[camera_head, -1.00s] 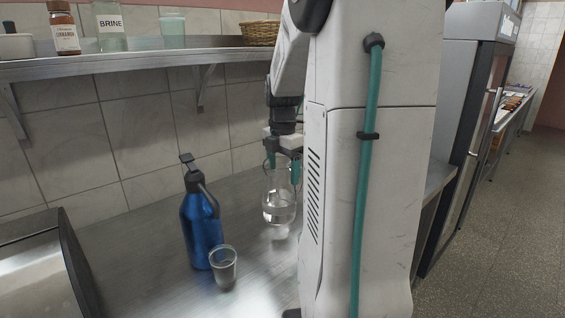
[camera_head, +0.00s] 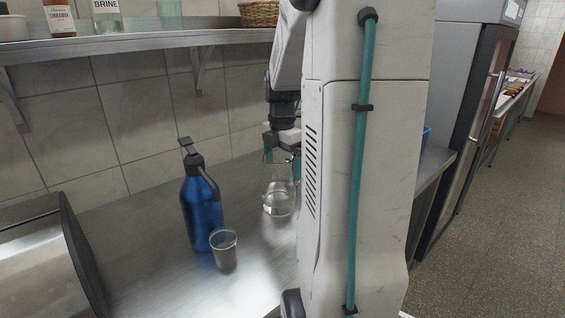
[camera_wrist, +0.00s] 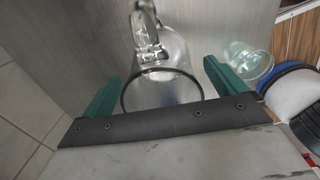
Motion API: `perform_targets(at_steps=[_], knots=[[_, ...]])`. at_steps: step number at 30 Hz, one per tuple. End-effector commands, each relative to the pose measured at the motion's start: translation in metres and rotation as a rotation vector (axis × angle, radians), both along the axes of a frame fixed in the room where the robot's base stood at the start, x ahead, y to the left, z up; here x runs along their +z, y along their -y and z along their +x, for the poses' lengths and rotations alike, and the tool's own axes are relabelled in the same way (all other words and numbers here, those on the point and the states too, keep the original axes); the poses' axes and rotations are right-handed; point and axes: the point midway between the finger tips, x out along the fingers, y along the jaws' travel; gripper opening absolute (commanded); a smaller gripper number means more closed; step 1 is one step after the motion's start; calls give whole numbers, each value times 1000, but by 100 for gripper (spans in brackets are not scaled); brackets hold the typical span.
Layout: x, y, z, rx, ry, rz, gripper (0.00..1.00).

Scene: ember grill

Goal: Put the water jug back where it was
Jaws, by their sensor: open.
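The water jug (camera_head: 279,200) is clear glass with some water in it. It stands upright on the steel counter, behind and right of the blue bottle. In the wrist view the jug (camera_wrist: 165,88) shows from above, its round dark rim between my green fingers and a shiny handle-like part beyond. My gripper (camera_head: 282,157) is at the jug's upper part, open, with one finger on each side; in the wrist view my gripper (camera_wrist: 162,75) shows a narrow space beside the rim. My arm hides part of the jug's right side.
A blue bottle (camera_head: 202,212) with a black pump top and a clear cup (camera_head: 224,250) stand left of the jug. A wall shelf (camera_head: 130,62) holds jars and a basket (camera_head: 262,14). A steel appliance (camera_head: 40,260) is at left. Some counter around the jug is clear.

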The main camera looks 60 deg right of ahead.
Motion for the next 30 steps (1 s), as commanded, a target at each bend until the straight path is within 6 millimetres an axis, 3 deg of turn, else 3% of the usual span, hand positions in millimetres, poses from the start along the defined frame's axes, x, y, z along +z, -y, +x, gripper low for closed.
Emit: perform_targets(at_steps=[5, 18, 23, 26, 29, 30], knots=[[16, 0, 1, 0, 3, -3, 97], [104, -1, 0, 0, 2, -3, 97], [119, -2, 0, -1, 2, -1, 97], [124, -15, 2, -30, 5, -3, 97], [126, -52, 4, -130, 15, -9, 97], [126, -73, 3, -190, 22, -10, 97]])
